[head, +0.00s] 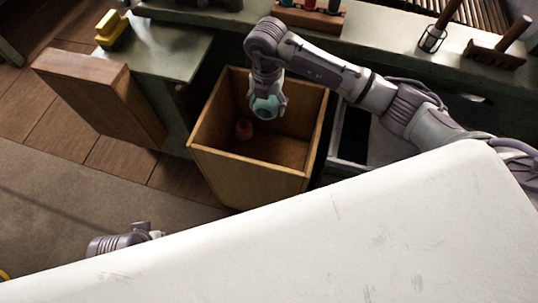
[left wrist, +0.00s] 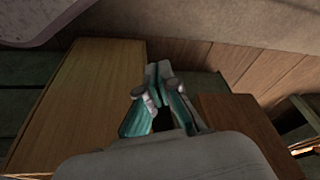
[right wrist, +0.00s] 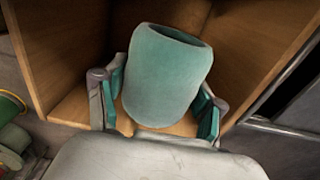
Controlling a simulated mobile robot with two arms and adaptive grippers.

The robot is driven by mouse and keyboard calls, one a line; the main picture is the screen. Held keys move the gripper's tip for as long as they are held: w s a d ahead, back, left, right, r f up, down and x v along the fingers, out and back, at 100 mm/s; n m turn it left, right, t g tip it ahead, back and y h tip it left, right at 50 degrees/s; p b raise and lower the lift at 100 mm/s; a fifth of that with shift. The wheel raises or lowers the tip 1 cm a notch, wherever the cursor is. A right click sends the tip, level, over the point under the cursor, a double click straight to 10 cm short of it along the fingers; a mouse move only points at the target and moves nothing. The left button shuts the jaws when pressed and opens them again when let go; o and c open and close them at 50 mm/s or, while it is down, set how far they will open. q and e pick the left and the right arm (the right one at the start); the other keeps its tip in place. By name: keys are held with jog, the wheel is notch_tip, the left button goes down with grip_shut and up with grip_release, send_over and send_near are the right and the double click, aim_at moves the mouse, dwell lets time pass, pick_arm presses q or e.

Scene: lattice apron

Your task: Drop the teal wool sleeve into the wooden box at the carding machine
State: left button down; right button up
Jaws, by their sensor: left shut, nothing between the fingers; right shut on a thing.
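The teal wool sleeve (right wrist: 168,75) is a hollow, slightly tapered tube between the fingers of my right gripper (right wrist: 160,105). In the head view the right gripper (head: 266,105) holds the sleeve (head: 264,108) over the opening of the wooden box (head: 247,185). The box is open at the top, and its inside walls and floor (right wrist: 235,75) show behind the sleeve in the right wrist view. My left gripper (left wrist: 160,95) is shut and empty. In the head view only part of the left arm shows at the lower left, and its fingertips cannot be made out.
A wooden block-like cabinet (head: 105,95) and a green bench (head: 160,50) with a yellow item (head: 111,28) stand to the left. A grey open bin (head: 350,150) is right of the box. My white body panel covers the front.

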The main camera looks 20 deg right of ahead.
jog(key=shift+f+b, duration=0.3)
jog(key=shift+f, duration=0.15)
jog(key=shift+f+b, duration=0.5)
jog(key=shift+f, duration=0.05)
pick_arm(q)
jog(key=shift+s+b+v, duration=0.25)
jog(key=shift+b+v, duration=0.05)
jog(key=shift+v, duration=0.75)
pick_arm(e)
jog(key=shift+f, duration=0.4)
pick_arm(q)
jog(key=shift+a, duration=0.1)
pick_arm(e)
jog(key=o, duration=0.9)
jog(key=shift+o, duration=0.2)
notch_tip(320, 180, up, 12)
jog(key=shift+r, duration=0.1)
